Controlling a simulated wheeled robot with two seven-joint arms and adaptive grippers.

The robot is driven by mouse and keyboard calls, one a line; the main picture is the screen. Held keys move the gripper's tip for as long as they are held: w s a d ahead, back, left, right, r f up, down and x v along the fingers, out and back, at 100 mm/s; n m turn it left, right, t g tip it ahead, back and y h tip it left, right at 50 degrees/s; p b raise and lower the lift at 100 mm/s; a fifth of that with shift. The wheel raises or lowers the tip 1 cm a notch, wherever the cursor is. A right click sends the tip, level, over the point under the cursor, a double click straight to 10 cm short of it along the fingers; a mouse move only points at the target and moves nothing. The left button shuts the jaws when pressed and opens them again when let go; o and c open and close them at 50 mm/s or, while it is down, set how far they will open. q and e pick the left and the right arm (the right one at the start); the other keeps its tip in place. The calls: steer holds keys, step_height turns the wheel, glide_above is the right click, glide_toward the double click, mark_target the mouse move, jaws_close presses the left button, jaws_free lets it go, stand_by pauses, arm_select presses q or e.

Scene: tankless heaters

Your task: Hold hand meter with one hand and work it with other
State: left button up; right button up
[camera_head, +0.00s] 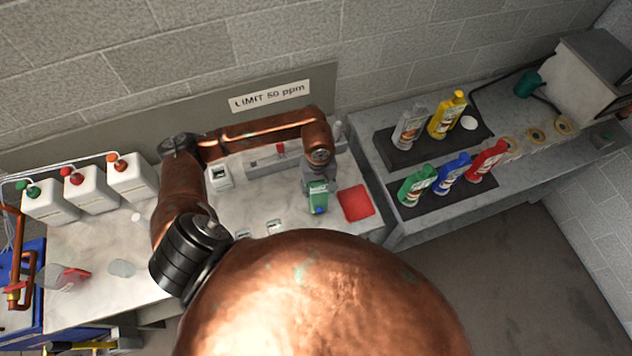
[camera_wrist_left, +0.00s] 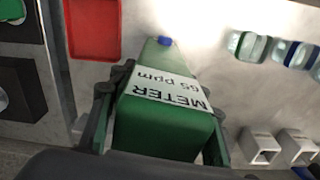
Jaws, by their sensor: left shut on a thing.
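The green hand meter (camera_head: 318,197) is above the right part of the white worktop, with its blue tip toward the front. In the left wrist view the meter (camera_wrist_left: 160,130) fills the middle, and its white label reads "METER 65 ppm", turned around. My left gripper (camera_head: 316,182) is shut on the meter, with dark fingers on both sides of its body in the wrist view. I cannot tell how high the meter is above the worktop. My right gripper is not in view.
A red tray (camera_head: 356,203) lies right of the meter. White jugs with coloured caps (camera_head: 90,190) stand at the left. Bottles stand on dark mats (camera_head: 435,180) on the grey bench at the right. A wall sign (camera_head: 270,96) reads "LIMIT 50 ppm". My copper arm hides the front middle.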

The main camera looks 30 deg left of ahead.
mark_target(320, 210)
arm_select(q)
steer(key=shift+s+a+f+n+p, duration=0.15)
steer(key=shift+a+f+n+p, duration=0.25)
steer(key=shift+n, duration=0.5)
steer(key=shift+d+f+b, duration=0.15)
steer(key=shift+f+b, duration=0.2)
steer(key=shift+b, duration=0.55)
steer(key=shift+f+b, duration=0.7)
steer(key=shift+b, duration=0.05)
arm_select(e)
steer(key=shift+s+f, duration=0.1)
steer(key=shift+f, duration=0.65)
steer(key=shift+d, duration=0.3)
